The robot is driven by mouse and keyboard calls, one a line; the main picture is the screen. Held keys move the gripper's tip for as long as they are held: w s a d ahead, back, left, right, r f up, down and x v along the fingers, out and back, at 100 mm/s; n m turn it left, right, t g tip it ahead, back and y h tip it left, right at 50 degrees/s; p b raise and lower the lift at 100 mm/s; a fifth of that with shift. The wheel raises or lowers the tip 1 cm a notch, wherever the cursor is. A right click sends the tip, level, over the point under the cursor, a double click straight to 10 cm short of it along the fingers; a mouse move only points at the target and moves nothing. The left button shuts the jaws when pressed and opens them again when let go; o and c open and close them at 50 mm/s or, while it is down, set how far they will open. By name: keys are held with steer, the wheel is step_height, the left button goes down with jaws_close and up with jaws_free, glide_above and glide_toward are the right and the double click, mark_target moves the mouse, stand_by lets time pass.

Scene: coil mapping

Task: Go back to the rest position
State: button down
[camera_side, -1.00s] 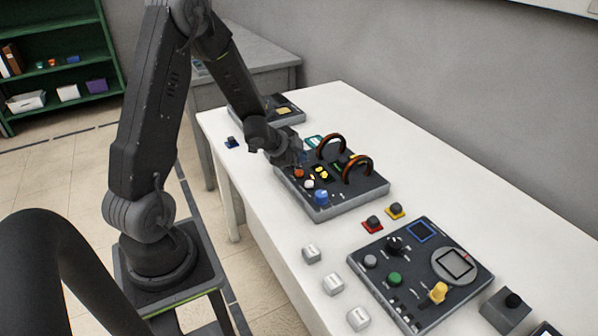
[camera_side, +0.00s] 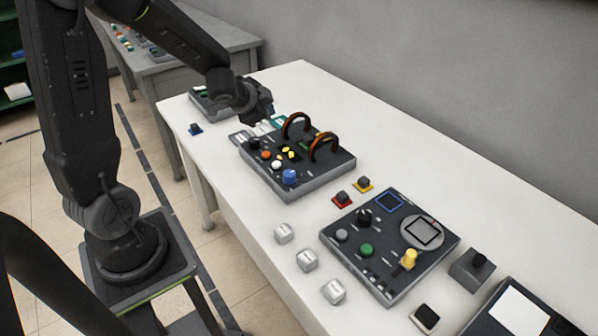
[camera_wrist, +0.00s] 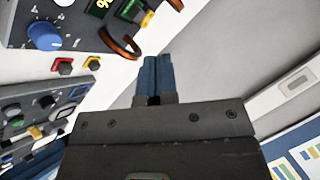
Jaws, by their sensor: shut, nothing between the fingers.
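My gripper (camera_side: 268,112) is above the far end of the white table, over the back edge of the dark panel with two arched coils (camera_side: 297,178). In the wrist view its two blue fingers (camera_wrist: 156,75) are together with nothing between them. The coils (camera_side: 296,125) stand upright on the panel; one coil (camera_wrist: 120,45) also shows beside the fingers in the wrist view. A blue knob (camera_side: 289,177) sits at the panel's near corner.
A second panel (camera_side: 388,243) with a round dial lies nearer on the table. Red (camera_side: 342,199) and yellow (camera_side: 363,184) buttons sit between the panels. White blocks (camera_side: 307,260) line the left edge. A grey wall (camera_side: 430,90) runs behind the table.

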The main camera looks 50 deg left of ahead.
steer(key=s+d+r+n+g+y, duration=0.1)
steer(key=s+d+r+n, duration=0.3)
steer(key=s+d+r, duration=0.3)
steer(key=s+d+r+n+g+h, duration=0.1)
steer(key=s+d+r+h, duration=0.3)
steer(key=s+d, duration=0.8)
steer(key=shift+d+n+g, duration=0.3)
steer(key=shift+d+g, duration=0.1)
steer(key=shift+g, duration=0.3)
steer(key=shift+w+r, duration=0.15)
